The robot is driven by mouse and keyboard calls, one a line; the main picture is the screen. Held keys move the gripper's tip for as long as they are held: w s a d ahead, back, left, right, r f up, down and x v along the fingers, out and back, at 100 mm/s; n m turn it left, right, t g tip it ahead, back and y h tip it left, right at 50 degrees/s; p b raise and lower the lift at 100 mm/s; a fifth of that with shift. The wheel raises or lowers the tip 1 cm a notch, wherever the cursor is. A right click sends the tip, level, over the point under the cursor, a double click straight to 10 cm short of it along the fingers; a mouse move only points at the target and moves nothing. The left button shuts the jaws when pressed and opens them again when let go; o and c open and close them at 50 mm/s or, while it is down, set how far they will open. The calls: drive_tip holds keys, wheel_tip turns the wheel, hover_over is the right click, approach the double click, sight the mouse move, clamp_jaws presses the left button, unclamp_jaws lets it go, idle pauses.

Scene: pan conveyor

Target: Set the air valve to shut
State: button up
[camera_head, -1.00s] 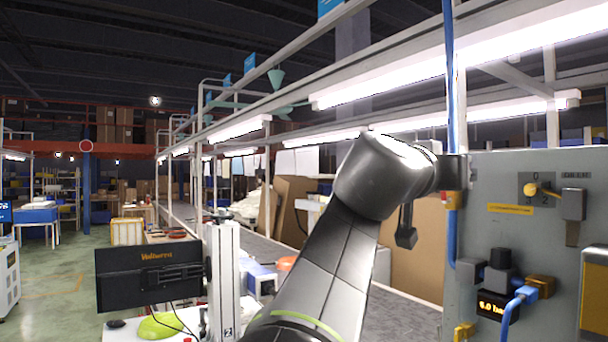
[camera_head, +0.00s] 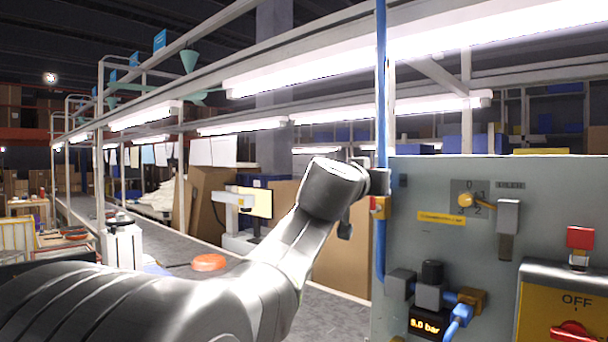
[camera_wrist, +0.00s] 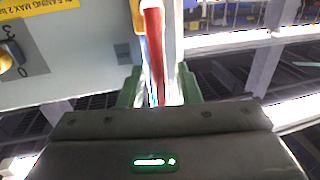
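The air valve (camera_head: 380,207) is a small brass-yellow body with a red part, on the blue vertical pipe at the left edge of the grey panel. In the wrist view its red lever (camera_wrist: 154,45) runs down from the top edge, roughly in line with the blue pipe behind it. My gripper (camera_wrist: 160,88) has its two green fingers apart, one on each side of the lever. A gap shows beside the lever, and I see no clear contact. In the head view my gripper (camera_head: 377,181) is at the pipe just above the valve, its fingers mostly hidden.
The grey panel (camera_head: 420,260) holds a yellow selector knob (camera_head: 465,200), a pressure display reading about 6.0 bar (camera_head: 425,326) and a yellow box with a red OFF switch (camera_head: 575,332). The conveyor (camera_head: 190,250) with an orange pan (camera_head: 208,263) runs behind my arm.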

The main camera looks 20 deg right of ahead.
drive_tip(key=shift+w+d, duration=0.1)
clamp_jaws()
drive_tip(key=shift+f+b, duration=0.1)
drive_tip(key=shift+b, duration=0.4)
drive_tip(key=s+d+f+m+g+h+b, duration=0.1)
drive_tip(key=s+f+m+h+b, duration=0.1)
drive_tip(key=m+b, duration=0.8)
drive_tip(key=s+d+f+m+g+h+b, duration=0.1)
drive_tip(key=s+d+f+m+h+b, duration=0.1)
drive_tip(key=m+b, duration=0.8)
drive_tip(key=shift+s+f+b, duration=0.9)
drive_tip(key=shift+f+b, duration=0.35)
drive_tip(key=shift+b, duration=3.55)
drive_tip(key=shift+m, duration=0.3)
